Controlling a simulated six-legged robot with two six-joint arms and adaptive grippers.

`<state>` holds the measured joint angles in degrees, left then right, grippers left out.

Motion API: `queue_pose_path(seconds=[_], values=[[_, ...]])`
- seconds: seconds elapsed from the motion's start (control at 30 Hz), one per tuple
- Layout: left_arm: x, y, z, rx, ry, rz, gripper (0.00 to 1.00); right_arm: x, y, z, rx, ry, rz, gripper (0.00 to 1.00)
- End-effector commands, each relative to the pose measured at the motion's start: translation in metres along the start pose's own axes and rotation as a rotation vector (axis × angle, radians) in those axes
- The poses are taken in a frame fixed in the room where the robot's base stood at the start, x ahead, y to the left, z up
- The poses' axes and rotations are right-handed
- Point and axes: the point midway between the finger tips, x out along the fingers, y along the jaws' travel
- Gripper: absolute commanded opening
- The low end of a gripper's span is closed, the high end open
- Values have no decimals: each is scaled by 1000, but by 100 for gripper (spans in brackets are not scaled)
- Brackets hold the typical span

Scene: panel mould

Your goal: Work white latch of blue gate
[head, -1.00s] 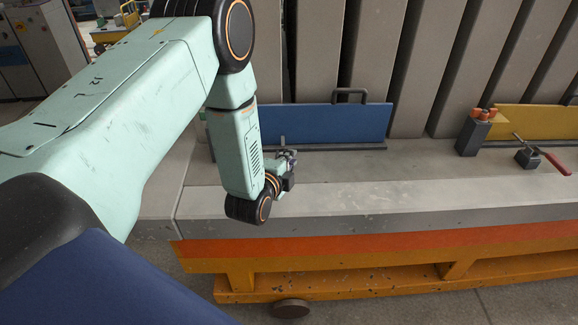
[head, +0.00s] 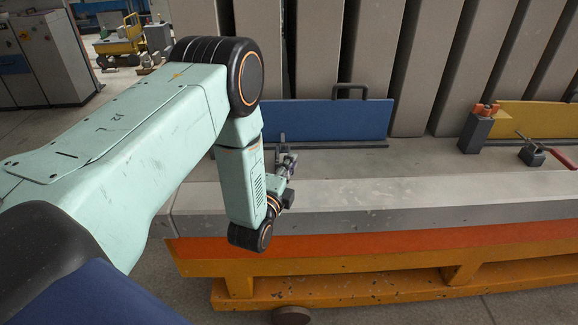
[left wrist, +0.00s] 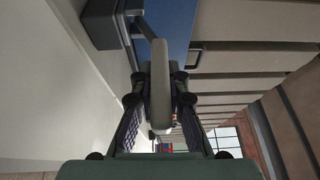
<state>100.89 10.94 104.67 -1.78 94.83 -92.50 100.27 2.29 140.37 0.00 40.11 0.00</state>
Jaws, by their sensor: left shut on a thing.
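The blue gate (head: 335,119) stands upright on the grey bed, with a dark handle on its top edge; part of it shows in the left wrist view (left wrist: 170,25). My left gripper (head: 286,160) is in front of the gate's lower edge. In the left wrist view, the fingers of my left gripper (left wrist: 160,78) are shut on the pale handle of the white latch (left wrist: 160,95). The handle runs lengthwise between the fingers. A dark block with a metal bar lies at the latch's far end. In the head view the gripper and wrist hide most of the latch. My right gripper is out of view.
A yellow gate (head: 535,119) stands to the right, with a dark post with an orange top (head: 476,130) and a red-handled latch (head: 533,152) near it. Tall grey panels (head: 375,60) rise behind. The bed's front strip (head: 400,195) is clear.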

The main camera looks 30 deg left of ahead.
Motion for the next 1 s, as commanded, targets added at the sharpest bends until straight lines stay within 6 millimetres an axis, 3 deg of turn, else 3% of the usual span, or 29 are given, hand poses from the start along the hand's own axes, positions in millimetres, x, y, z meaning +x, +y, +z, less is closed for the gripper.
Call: queue_pose_path(seconds=[0.17,0.2,0.43,0.77,1.0], values=[[-1,1,-1,1,3,4,0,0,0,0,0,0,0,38],[-2,1,-1,1,3,4,17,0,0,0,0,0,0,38],[-2,1,-1,1,2,4,37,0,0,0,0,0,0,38],[-4,1,-1,0,0,3,38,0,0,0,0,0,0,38],[-36,2,-1,0,0,7,38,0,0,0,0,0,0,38]])
